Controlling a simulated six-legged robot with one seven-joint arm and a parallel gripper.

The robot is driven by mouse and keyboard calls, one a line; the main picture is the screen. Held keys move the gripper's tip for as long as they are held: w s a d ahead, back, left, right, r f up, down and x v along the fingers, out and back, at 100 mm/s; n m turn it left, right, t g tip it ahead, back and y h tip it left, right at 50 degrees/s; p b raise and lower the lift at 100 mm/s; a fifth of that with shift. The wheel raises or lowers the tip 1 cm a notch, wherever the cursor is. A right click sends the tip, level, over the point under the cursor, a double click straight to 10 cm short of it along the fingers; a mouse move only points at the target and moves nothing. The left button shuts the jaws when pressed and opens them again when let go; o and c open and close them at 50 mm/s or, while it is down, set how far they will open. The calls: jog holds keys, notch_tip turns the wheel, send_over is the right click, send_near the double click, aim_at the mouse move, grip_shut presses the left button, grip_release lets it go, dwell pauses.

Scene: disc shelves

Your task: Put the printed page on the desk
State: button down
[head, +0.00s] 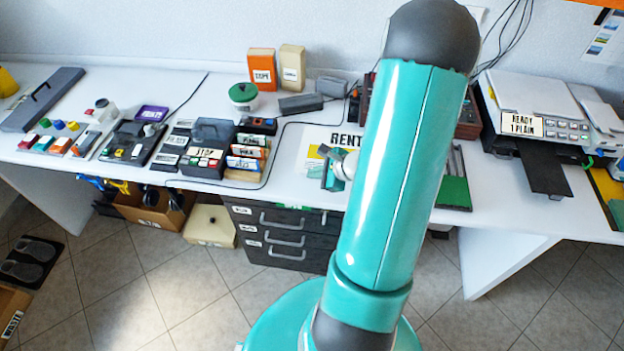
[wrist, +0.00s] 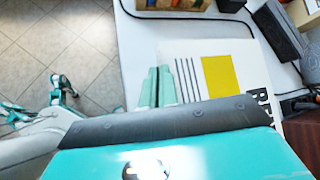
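The printed page (head: 312,150) is white with large black "RENT" lettering and a yellow block. It appears to lie flat on the white desk (head: 225,85), near the front edge above the drawers. In the wrist view the page (wrist: 190,50) shows black lines and the yellow block, with part of the lettering cut off by my wrist. My gripper (head: 333,168) is at the page's near side, partly hidden by my arm in the head view. In the wrist view its fingers (wrist: 157,88) are close together over the page's edge; whether they pinch the paper is unclear.
A printer (head: 545,105) with a bare black tray stands at the right. Labelled boxes and holders (head: 215,145) crowd the desk left of the page. A black cable (head: 270,155) loops beside them. Black drawers (head: 285,235) stand below. A green-topped item (head: 453,190) lies right of my arm.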

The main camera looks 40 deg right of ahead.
jog(key=shift+w+d+f, duration=0.1)
jog(key=shift+w+f, duration=0.8)
jog(key=shift+f, duration=1.75)
jog(key=c, duration=2)
grip_release()
jog(key=shift+o, duration=0.2)
